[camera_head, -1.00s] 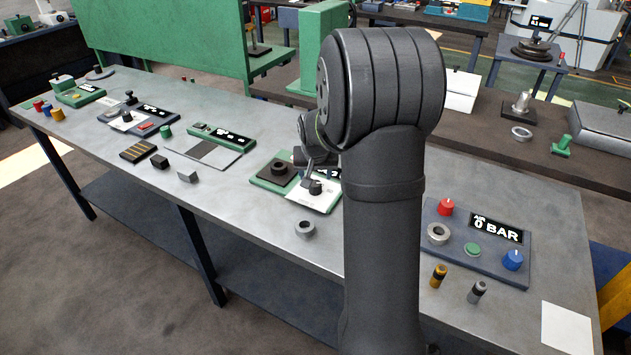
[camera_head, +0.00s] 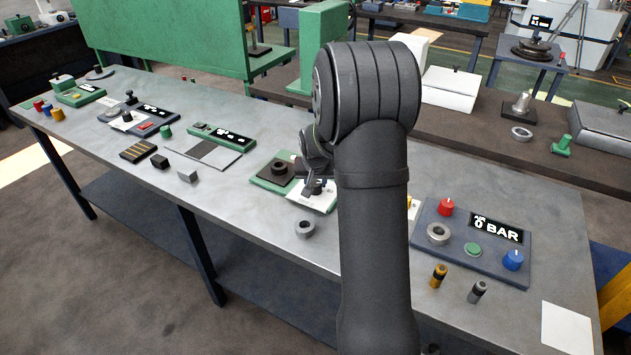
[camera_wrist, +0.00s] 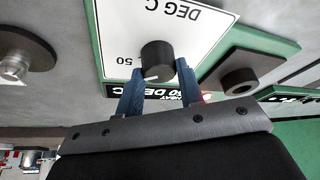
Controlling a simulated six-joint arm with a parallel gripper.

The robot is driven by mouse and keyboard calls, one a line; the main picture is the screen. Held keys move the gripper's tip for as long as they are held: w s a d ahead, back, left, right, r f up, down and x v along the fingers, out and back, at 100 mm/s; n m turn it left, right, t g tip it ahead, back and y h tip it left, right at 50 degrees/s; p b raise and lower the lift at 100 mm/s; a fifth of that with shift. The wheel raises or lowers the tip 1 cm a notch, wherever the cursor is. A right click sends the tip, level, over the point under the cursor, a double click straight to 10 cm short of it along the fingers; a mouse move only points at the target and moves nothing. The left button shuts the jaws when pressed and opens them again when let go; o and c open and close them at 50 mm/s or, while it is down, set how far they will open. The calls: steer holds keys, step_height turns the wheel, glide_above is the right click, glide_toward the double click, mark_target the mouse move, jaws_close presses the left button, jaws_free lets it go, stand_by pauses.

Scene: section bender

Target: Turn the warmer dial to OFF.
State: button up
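The warmer dial (camera_wrist: 157,58) is a dark round knob with a white pointer mark, on a white scale plate (camera_wrist: 115,25) in the wrist view. The plate reads "DEG C" and "50" upside down. My gripper (camera_wrist: 160,70) has its two blue fingers apart, one on each side of the dial, with little or no gap; contact is unclear. In the head view the scale plate (camera_head: 322,203) shows below my gripper (camera_head: 312,190), and my arm hides part of the warmer.
A dark block with a round pad (camera_wrist: 238,80) is beside the plate on the green base (camera_wrist: 268,42). A grey ring (camera_head: 305,228) stands on the bench in front. An air panel (camera_head: 425,215) with knobs lies to the right.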

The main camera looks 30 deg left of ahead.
steer(key=shift+n, duration=0.3)
steer(key=n+g+y, duration=0.1)
steer(key=n, duration=0.2)
steer(key=n+g, duration=0.1)
steer(key=n, duration=0.2)
steer(key=shift+w+d+y, duration=0.15)
steer(key=shift+y, duration=0.25)
steer(key=n+g, duration=0.1)
steer(key=n, duration=0.2)
steer(key=shift+w+n+y, duration=0.1)
steer(key=shift+n+y, duration=0.2)
steer(key=n+g, duration=0.1)
steer(key=n, duration=0.2)
steer(key=shift+w+n+g, duration=0.1)
steer(key=shift+n+g, duration=0.2)
steer(key=shift+g, duration=0.1)
steer(key=n+g, duration=0.1)
steer(key=n, duration=0.1)
steer(key=n+h, duration=0.1)
steer(key=n, duration=0.2)
steer(key=shift+w+g, duration=0.1)
steer(key=shift+g, duration=0.3)
steer(key=n+g+h, duration=0.1)
steer(key=n, duration=0.4)
steer(key=shift+w, duration=0.1)
